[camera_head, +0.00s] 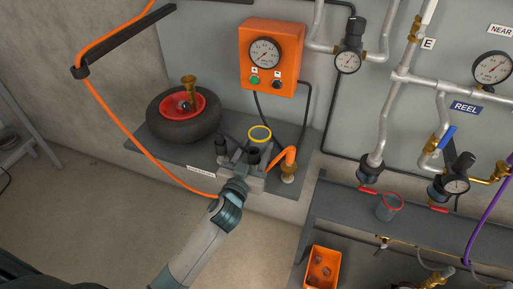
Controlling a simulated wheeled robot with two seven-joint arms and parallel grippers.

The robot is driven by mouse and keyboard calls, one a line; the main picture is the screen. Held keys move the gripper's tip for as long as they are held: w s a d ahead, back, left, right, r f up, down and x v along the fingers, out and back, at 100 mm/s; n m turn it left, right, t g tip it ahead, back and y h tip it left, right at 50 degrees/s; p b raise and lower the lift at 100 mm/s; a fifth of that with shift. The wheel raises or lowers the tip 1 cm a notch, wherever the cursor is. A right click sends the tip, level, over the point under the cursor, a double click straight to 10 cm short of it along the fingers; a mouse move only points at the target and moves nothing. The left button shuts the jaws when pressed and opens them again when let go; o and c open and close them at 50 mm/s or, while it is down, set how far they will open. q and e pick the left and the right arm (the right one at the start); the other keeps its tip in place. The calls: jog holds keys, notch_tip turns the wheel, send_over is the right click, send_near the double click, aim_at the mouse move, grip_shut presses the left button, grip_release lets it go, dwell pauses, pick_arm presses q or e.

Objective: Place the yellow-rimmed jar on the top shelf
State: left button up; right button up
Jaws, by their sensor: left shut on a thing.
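The yellow-rimmed jar (260,133) is a small clear jar with a bright yellow ring, above the grey bench near the middle of the view. My left gripper (252,154) reaches up from below and is shut on it; the fingers partly hide the jar's lower part. I cannot tell whether the jar still touches the bench. A dark grey shelf (340,208), the upper level of the rack at the right, shows below the pipe wall. My right gripper is not in view.
A red-rimmed jar (389,207) stands on the upper shelf. An orange bin (322,268) sits lower. A black wheel (186,115), an orange gauge box (272,58) and an orange hose (285,157) surround the bench. Valves with red handles (368,190) overhang the shelf's back; its left part is clear.

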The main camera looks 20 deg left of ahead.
aim_at(250, 161)
pick_arm(q)
jog(key=shift+f, duration=0.1)
jog(key=o, duration=1.1)
jog(key=shift+o, duration=0.2)
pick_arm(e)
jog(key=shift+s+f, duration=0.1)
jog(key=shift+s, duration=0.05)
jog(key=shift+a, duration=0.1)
pick_arm(q)
jog(key=shift+r, duration=0.25)
jog(key=s, duration=0.2)
jog(key=s+b, duration=0.1)
jog(key=s, duration=0.2)
jog(key=shift+s+a+f, duration=0.1)
jog(key=shift+s+f, duration=0.1)
jog(key=shift+s, duration=0.1)
jog(key=s, duration=0.6)
jog(key=shift+s+r+b, duration=0.15)
jog(key=shift+s+b, duration=0.05)
jog(key=shift+b, duration=0.25)
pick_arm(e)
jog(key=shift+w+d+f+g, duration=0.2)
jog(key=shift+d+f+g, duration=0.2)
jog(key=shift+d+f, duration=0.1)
pick_arm(q)
jog(key=shift+a, duration=0.1)
jog(key=shift+o, duration=0.5)
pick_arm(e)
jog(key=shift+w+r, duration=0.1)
